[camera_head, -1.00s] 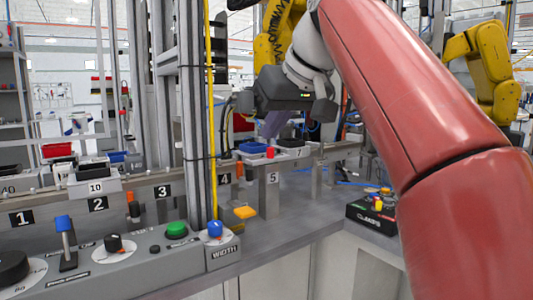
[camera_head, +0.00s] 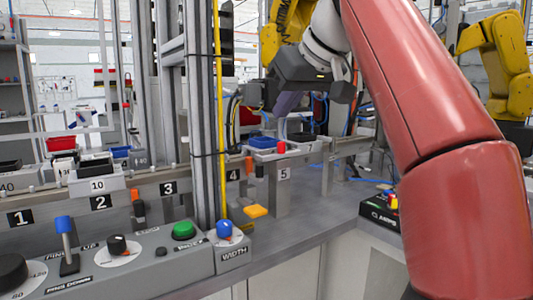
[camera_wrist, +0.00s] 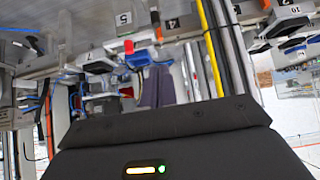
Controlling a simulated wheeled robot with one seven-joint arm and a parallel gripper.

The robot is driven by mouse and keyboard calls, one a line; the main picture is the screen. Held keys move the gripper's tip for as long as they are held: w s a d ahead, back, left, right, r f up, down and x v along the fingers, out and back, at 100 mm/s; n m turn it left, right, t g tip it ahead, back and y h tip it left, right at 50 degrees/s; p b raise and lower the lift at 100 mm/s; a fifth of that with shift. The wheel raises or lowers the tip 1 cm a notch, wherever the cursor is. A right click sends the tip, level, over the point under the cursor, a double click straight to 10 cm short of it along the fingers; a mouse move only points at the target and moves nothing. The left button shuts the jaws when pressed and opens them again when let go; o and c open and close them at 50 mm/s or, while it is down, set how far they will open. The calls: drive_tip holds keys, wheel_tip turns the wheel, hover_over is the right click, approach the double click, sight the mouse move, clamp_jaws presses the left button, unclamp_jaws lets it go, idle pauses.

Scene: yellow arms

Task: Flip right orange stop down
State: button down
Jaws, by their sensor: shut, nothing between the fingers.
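An orange stop (camera_head: 249,164) stands upright on the rail by the 4 plate. A second orange stop (camera_head: 138,208) stands upright farther left, between the 2 and 3 plates. A flat orange tab (camera_head: 255,211) sticks out low, right of the yellow cable. My gripper (camera_head: 284,114) is shut and empty, with purple-grey fingers pointing down behind the rail, up and to the right of the stop by the 4 plate. It does not appear to touch any stop.
A blue tray (camera_head: 262,142) and a small red piece (camera_head: 281,147) sit on the rail near the 5 plate. The control panel (camera_head: 130,265) with knobs is in front. A grey post and yellow cable (camera_head: 220,120) rise left of my gripper. The grey tabletop (camera_head: 315,215) is partly clear.

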hover_over(262, 172)
drive_tip(key=s, duration=0.1)
wheel_tip(262, 172, down, 6)
drive_tip(key=f, duration=0.1)
drive_tip(key=shift+s+d+f+b, duration=0.1)
drive_tip(key=shift+d+f+b, duration=0.2)
drive_tip(key=shift+f, duration=0.45)
drive_tip(key=shift+d+f+b, duration=0.15)
drive_tip(key=shift+f+b, duration=0.2)
drive_tip(key=shift+f, duration=0.35)
drive_tip(key=shift+f, duration=0.1)
wheel_tip(262, 172, down, 3)
drive_tip(key=shift+r+b, duration=0.1)
drive_tip(key=shift+b, duration=1.05)
